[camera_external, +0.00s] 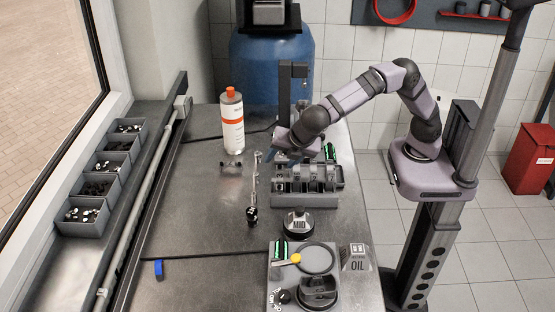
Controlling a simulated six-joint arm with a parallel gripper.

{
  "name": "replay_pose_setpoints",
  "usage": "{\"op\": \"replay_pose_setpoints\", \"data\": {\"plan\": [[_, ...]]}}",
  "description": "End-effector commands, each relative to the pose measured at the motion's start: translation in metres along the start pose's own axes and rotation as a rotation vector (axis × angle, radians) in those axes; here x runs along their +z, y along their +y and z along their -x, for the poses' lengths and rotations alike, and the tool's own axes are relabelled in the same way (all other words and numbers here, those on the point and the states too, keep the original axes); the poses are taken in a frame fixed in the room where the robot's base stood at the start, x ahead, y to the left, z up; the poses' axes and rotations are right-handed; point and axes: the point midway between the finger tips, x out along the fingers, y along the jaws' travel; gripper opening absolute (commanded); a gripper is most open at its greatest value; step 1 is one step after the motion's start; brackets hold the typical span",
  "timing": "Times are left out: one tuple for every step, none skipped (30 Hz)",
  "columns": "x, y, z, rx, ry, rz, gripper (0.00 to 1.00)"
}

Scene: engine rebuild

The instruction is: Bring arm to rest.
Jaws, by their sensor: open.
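My arm reaches from its stand on the right over the metal workbench (195,215). My gripper (268,157) is over the middle of the bench, at the back left corner of the grey engine block (308,186). It is open. Its fingertips are small and dark here, and I see nothing held between them.
A white bottle with an orange cap (232,122) stands behind left. Parts bins (82,216) line the left ledge. The front left bench is mostly clear.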

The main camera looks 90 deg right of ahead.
Motion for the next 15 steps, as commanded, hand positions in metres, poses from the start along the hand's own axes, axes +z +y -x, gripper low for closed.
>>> {"op": "replay_pose_setpoints", "data": {"plan": [[0.023, -0.008, 0.002, -0.042, 0.022, -0.076, 0.47], [0.032, -0.015, -0.001, -0.065, 0.036, -0.121, 0.47], [0.043, -0.025, -0.005, -0.098, 0.053, -0.183, 0.47], [0.052, -0.033, -0.007, -0.122, 0.064, -0.233, 0.47], [0.06, -0.042, -0.009, -0.149, 0.075, -0.282, 0.47], [0.07, -0.054, -0.012, -0.183, 0.088, -0.351, 0.47], [0.078, -0.063, -0.013, -0.208, 0.097, -0.403, 0.47], [0.085, -0.073, -0.015, -0.233, 0.105, -0.457, 0.47], [0.095, -0.087, -0.015, -0.267, 0.115, -0.531, 0.47], [0.101, -0.097, -0.016, -0.292, 0.121, -0.588, 0.47], [0.107, -0.108, -0.016, -0.319, 0.126, -0.645, 0.47], [0.115, -0.122, -0.016, -0.352, 0.132, -0.723, 0.47], [0.121, -0.133, -0.015, -0.376, 0.135, -0.783, 0.47], [0.126, -0.144, -0.014, -0.4, 0.137, -0.843, 0.47], [0.132, -0.159, -0.013, -0.432, 0.139, -0.921, 0.47]]}}
